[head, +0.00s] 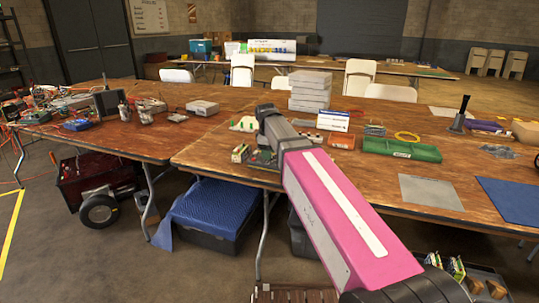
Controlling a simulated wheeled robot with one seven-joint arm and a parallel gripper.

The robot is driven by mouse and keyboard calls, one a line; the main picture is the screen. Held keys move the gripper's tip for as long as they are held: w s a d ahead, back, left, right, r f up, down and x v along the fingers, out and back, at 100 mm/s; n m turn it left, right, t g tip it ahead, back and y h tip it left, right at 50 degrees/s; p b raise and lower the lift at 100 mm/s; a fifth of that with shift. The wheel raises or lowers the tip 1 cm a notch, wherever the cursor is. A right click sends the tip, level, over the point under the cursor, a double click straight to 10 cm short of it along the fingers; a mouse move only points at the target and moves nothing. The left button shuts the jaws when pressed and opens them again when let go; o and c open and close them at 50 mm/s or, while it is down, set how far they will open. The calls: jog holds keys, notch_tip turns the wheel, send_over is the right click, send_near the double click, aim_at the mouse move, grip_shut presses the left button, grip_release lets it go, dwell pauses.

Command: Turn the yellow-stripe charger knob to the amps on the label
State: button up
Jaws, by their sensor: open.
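I cannot make out a yellow-stripe charger, its knob or an amps label in the head view. My pink and grey arm reaches from the bottom right up over the front table (215,150), and its grey end part covers some of the tabletop. Small green and white electronic parts (240,153) lie at the table's front edge beside the arm. A light grey box (202,107) sits on the left table, too small to read.
A green tray (402,149), an orange box (341,141), a stack of grey cases (310,90) and a blue mat (510,198) are on the right table. A blue-covered bin (207,212) and a wheeled red robot (95,185) stand below the tables. Cables clutter the left table.

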jog(key=shift+w+f, duration=0.1)
jog(key=shift+f, duration=0.55)
grip_shut()
jog(key=shift+m, duration=2.9)
grip_release()
